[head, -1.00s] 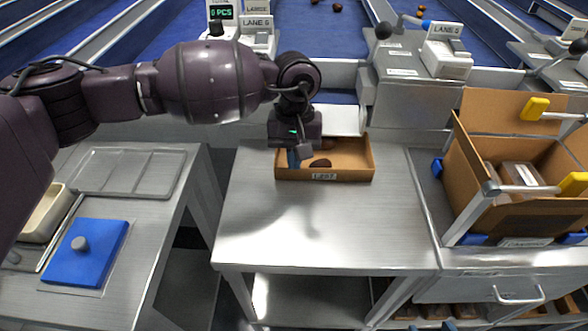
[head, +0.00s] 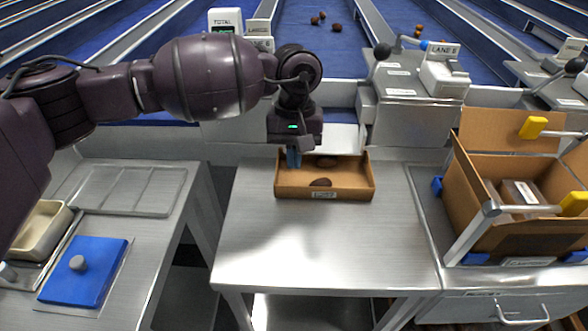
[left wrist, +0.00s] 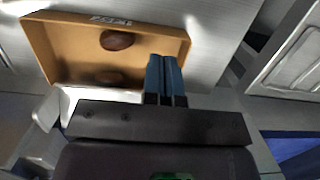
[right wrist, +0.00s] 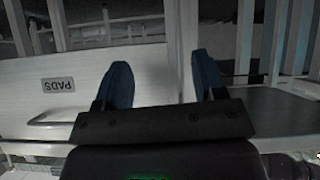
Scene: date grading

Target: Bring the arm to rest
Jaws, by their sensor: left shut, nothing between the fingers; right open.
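My left gripper (head: 293,159) is above the left end of a small brown tray (head: 324,196) on the steel table. Its blue fingers are shut together with nothing between them, as the left wrist view (left wrist: 165,75) also shows. The tray holds two dark dates: one near the front (head: 320,182), one near the back (head: 326,162). Both dates (left wrist: 117,40) show in the left wrist view, apart from the fingers. My right gripper (right wrist: 160,82) is open and empty in the right wrist view, in front of a pale panel labelled PADS (right wrist: 58,85). It is outside the head view.
A cardboard box (head: 500,229) with packs inside stands on the right, in a frame with yellow-tipped bars. On the left bench are a divided tray (head: 125,190), a blue lidded block (head: 84,274) and a beige bin (head: 40,230). The front middle table (head: 320,245) is clear.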

